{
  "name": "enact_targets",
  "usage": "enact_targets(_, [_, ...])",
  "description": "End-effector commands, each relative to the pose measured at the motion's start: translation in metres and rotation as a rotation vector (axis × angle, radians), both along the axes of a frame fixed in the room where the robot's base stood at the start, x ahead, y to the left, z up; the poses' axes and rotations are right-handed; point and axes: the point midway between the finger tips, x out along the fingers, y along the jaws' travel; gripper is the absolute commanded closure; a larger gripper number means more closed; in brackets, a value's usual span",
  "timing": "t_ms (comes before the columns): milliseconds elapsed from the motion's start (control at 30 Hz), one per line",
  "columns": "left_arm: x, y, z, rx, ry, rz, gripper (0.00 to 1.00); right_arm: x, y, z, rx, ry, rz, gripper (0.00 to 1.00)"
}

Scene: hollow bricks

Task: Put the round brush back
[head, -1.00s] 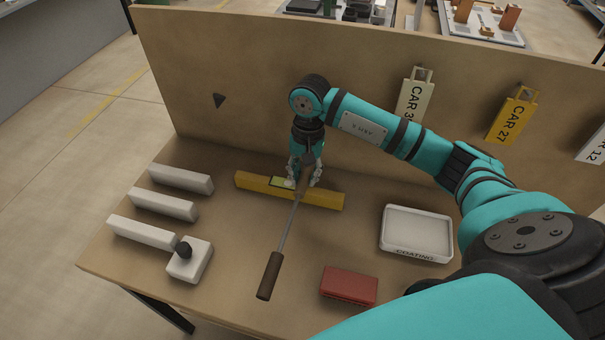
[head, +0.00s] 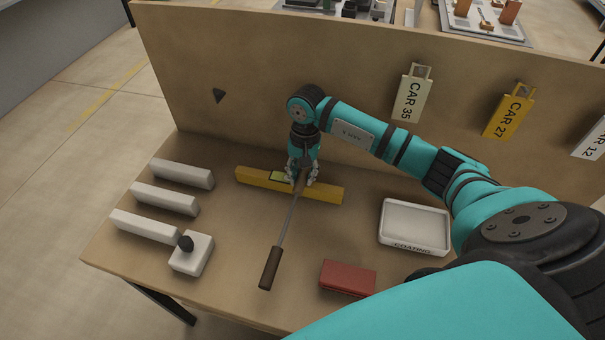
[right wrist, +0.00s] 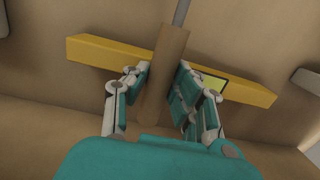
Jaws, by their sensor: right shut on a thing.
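The round brush has a dark brown round head (head: 270,268), a thin grey rod and a light brown handle. It lies slanted across a yellow bar (head: 325,194), its head pointing to the table's front; I cannot tell whether it touches the bar. My right gripper (head: 302,176) reaches down over the bar and is shut on the handle. In the right wrist view, the handle (right wrist: 164,70) runs between the two fingers (right wrist: 158,98), with the yellow bar (right wrist: 100,52) behind it. My left gripper is not in view.
White blocks (head: 166,198) and a knobbed white block (head: 193,255) are at left. A white COATING tray (head: 414,249) and a red block (head: 347,277) are at right. A back panel (head: 200,50) carries a dark triangular piece (head: 219,96) and hanging CAR tags (head: 412,98).

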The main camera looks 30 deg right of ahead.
Motion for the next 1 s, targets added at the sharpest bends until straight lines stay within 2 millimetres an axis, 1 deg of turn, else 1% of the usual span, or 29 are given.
enact_targets(233, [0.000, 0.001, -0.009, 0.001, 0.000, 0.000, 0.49, 0.000, 0.000, -0.008, 0.001, 0.001, -0.001, 1.00])
enact_targets(333, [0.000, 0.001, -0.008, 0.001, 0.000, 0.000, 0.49, -0.001, 0.000, -0.007, 0.001, 0.002, -0.001, 1.00])
enact_targets(367, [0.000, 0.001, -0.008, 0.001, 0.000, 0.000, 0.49, -0.001, 0.000, -0.008, 0.001, 0.004, -0.001, 0.76])
enact_targets(533, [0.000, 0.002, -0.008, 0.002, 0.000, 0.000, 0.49, -0.002, 0.001, -0.009, 0.000, 0.006, 0.000, 0.54])
enact_targets(867, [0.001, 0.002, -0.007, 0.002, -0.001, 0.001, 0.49, -0.001, 0.001, -0.007, 0.002, 0.004, 0.001, 0.54])
enact_targets(1000, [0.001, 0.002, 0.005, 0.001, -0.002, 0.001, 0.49, -0.001, 0.001, 0.004, 0.002, 0.003, 0.001, 0.54])
